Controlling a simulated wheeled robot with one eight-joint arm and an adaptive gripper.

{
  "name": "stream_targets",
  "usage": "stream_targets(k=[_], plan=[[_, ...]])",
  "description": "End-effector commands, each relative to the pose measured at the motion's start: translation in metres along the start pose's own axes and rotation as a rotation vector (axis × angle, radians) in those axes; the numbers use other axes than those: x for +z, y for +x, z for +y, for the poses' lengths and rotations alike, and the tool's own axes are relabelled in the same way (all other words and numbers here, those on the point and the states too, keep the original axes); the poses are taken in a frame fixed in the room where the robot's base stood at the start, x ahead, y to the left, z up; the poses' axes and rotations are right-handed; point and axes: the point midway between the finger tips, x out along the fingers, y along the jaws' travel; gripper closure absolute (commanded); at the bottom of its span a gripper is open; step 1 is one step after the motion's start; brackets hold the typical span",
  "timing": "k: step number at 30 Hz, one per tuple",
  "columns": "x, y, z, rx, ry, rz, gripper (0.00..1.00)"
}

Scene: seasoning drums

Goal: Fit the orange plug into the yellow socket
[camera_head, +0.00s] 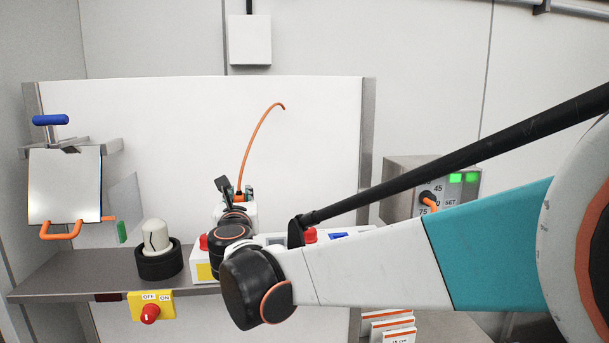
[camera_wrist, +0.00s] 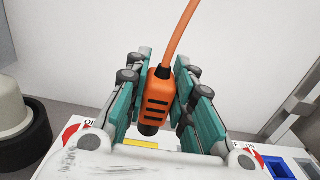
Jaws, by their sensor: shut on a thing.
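The orange plug (camera_wrist: 159,96) is between the teal fingers of my gripper (camera_wrist: 157,82) in the wrist view. The gripper is shut on it, with a finger on each side. Its orange cable (camera_wrist: 182,38) rises from the top, and its dark end points down. In the head view, my gripper (camera_head: 237,192) is above the white control box (camera_head: 201,254), largely hidden by my wrist. A yellow patch (camera_wrist: 142,143) lies below the plug in the wrist view, and yellow (camera_head: 204,271) shows on the box front. I cannot make out the socket opening or any contact with it.
A cream knob on a black base (camera_head: 161,256) stands left of the box on the grey shelf (camera_head: 60,279). A yellow OFF/ON switch (camera_head: 151,307) is on the shelf front. Red buttons and a blue square (camera_wrist: 277,167) are near the gripper.

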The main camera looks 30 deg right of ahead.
Motion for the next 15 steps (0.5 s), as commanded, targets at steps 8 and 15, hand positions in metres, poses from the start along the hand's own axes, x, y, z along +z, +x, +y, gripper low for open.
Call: stream_targets(k=[8, 15], plan=[[-0.028, -0.003, 0.0, 0.002, 0.0, 0.0, 1.0], [-0.042, -0.003, 0.0, 0.002, 0.0, 0.0, 1.0]])
